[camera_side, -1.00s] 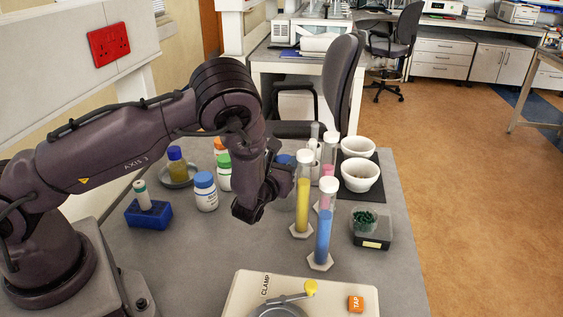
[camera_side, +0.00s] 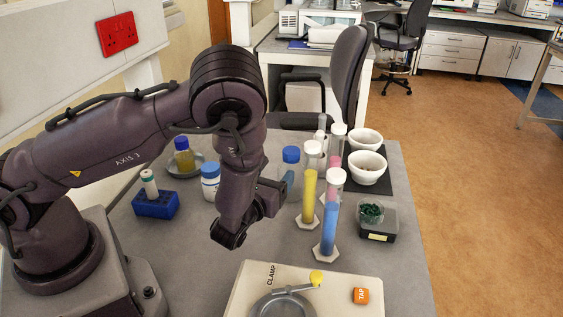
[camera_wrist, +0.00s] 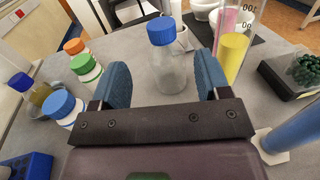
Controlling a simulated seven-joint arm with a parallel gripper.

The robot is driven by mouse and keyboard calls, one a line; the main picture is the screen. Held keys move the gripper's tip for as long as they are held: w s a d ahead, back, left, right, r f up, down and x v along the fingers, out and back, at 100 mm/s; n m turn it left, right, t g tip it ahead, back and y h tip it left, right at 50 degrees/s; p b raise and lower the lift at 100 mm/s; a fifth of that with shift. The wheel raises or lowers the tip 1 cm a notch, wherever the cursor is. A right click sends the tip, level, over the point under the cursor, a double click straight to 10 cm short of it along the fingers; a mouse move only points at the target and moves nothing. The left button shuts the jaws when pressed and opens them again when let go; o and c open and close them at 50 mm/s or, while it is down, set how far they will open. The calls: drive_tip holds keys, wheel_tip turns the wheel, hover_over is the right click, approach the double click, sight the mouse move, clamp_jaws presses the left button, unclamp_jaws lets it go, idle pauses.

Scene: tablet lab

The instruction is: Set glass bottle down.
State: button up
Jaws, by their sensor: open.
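The clear glass bottle with a blue cap (camera_wrist: 172,68) stands upright on the bench in the wrist view, ahead of and between my finger pads. In the side view the glass bottle (camera_side: 289,178) stands behind my gripper and left of the yellow cylinder; its lower part is partly hidden. My gripper (camera_side: 248,213) is open, with its blue pads apart on either side of the bottle in the wrist view (camera_wrist: 163,85). A gap shows between my gripper and the bottle, and nothing is held.
Cylinders with yellow (camera_side: 309,190) and blue liquid (camera_side: 330,225) stand right of the bottle. White bottles with blue (camera_side: 210,183), green (camera_wrist: 85,68) and orange caps stand left. A clamp device (camera_side: 245,295) lies in front. White mortars (camera_side: 367,167) stand at the right.

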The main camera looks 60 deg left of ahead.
drive_tip(key=s+a+r+n+g+y, duration=0.2)
drive_tip(key=s+a+r+n+g, duration=0.2)
drive_tip(key=s+r+n+g, duration=0.5)
drive_tip(key=s+a+r+n+g+y, duration=0.1)
drive_tip(key=s+a+r+n+g, duration=0.35)
drive_tip(key=n, duration=0.65)
drive_tip(key=s+d+r+n+t+h, duration=0.3)
drive_tip(key=s+d+r+n+h, duration=0.3)
drive_tip(key=d+r+n+h, duration=0.3)
drive_tip(key=d+r+h, duration=0.1)
drive_tip(key=d+h, duration=0.1)
drive_tip(key=h, duration=0.1)
drive_tip(key=shift+s+d+n+t, duration=0.3)
drive_tip(key=shift+n+t, duration=0.05)
drive_tip(key=shift+n, duration=0.05)
